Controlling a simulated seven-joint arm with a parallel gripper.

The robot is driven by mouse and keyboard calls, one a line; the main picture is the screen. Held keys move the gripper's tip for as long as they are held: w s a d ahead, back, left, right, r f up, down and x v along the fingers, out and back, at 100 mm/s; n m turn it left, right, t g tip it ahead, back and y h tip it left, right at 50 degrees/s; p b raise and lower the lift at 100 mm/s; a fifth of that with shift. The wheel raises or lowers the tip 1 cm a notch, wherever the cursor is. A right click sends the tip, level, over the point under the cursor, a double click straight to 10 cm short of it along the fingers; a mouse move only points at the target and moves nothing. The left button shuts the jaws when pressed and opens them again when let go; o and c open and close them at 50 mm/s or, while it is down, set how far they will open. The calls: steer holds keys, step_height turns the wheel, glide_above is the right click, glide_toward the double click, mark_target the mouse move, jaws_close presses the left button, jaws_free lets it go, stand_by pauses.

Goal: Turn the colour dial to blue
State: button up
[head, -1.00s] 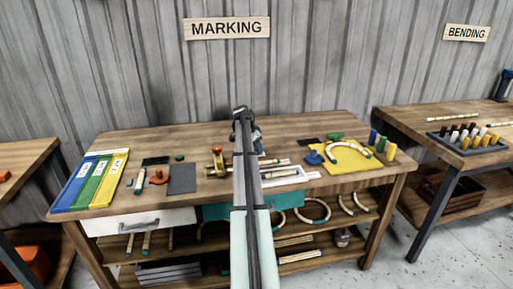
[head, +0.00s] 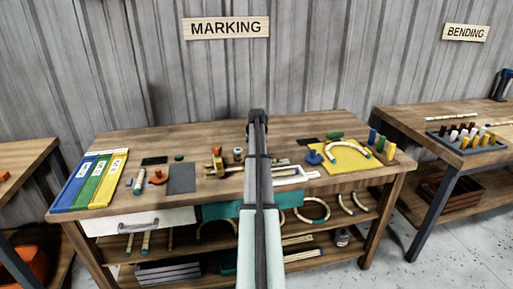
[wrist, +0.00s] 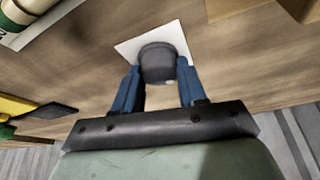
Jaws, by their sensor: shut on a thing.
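In the wrist view the dial is a dark grey round knob (wrist: 160,60) on a white square plate (wrist: 177,36) on the wooden table. My gripper (wrist: 160,82) has its two blue fingers on either side of the knob and is shut on it. A small pale mark shows low on the knob's near side. I see no colour marks on the visible part of the plate, so the selected colour cannot be read. In the head view my arm hides the dial and the fingertips.
The marking bench (head: 130,190) holds blue, green and yellow strips (head: 92,182) at left. A brass-coloured tool (head: 217,162) stands left of my arm. A yellow mat (head: 335,166) with a bent rattan piece (head: 348,155) lies at right, near several coloured pegs (head: 381,145).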

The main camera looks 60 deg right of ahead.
steer(key=n+y, duration=0.1)
steer(key=n, duration=0.1)
steer(key=n+t, duration=0.1)
steer(key=n, duration=0.2)
steer(key=shift+s+n+y, duration=0.1)
steer(key=shift+n+y, duration=0.2)
steer(key=shift+y, duration=0.1)
stand_by(0.4)
steer(key=o, duration=1.1)
steer(key=shift+c, duration=0.2)
steer(key=shift+r, duration=0.1)
steer(key=v, duration=1.3)
steer(key=shift+s+r, duration=0.15)
steer(key=shift+s, duration=0.3)
